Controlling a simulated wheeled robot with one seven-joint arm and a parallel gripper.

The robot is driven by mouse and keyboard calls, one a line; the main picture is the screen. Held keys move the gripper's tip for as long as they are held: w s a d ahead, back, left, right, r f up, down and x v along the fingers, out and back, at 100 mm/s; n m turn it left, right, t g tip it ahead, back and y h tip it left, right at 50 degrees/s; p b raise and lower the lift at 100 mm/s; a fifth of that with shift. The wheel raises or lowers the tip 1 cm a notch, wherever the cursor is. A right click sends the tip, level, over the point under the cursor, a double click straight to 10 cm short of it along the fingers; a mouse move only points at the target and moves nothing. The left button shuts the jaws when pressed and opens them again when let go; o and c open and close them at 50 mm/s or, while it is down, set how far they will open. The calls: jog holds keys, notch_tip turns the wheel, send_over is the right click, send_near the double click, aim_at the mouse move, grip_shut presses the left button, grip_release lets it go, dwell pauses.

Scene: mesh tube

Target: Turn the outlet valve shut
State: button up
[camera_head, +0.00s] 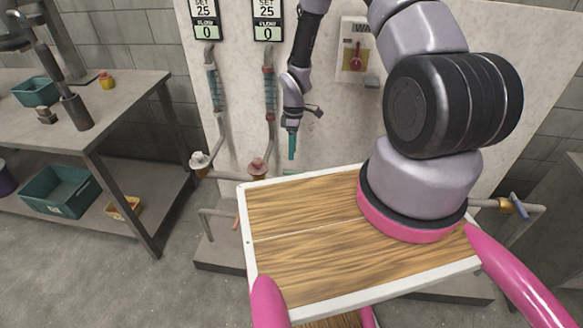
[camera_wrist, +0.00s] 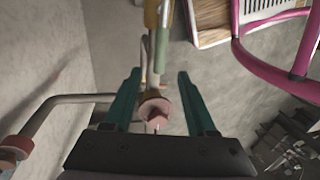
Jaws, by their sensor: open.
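My gripper hangs near the wall panel in the head view (camera_head: 292,146), fingers pointing down, left of my arm's large joint. In the wrist view its teal fingers (camera_wrist: 158,98) are apart with nothing gripped. A reddish round knob (camera_wrist: 156,108) on a pipe shows between them; I cannot tell its distance from the fingers. Beyond it, a brass fitting (camera_wrist: 152,14) with a greenish lever (camera_wrist: 162,48) sits on a pipe. In the head view, a brass valve with a blue handle (camera_head: 518,205) is on a pipe at right. No label shows which is the outlet valve.
A white knob (camera_head: 200,160) and a reddish knob (camera_head: 258,168) sit below two flow tubes. A red switch (camera_head: 356,62) is on the panel. My wooden-topped base hides some lower pipework. A bench (camera_head: 130,85) with bins stands left; floor in front of it is clear.

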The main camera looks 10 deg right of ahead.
jog(key=f, duration=0.2)
jog(key=s+f, duration=0.1)
jog(key=f, duration=0.4)
jog(key=shift+s+a+f, duration=0.2)
jog(key=shift+a+f, duration=0.1)
grip_shut()
dwell(1.1)
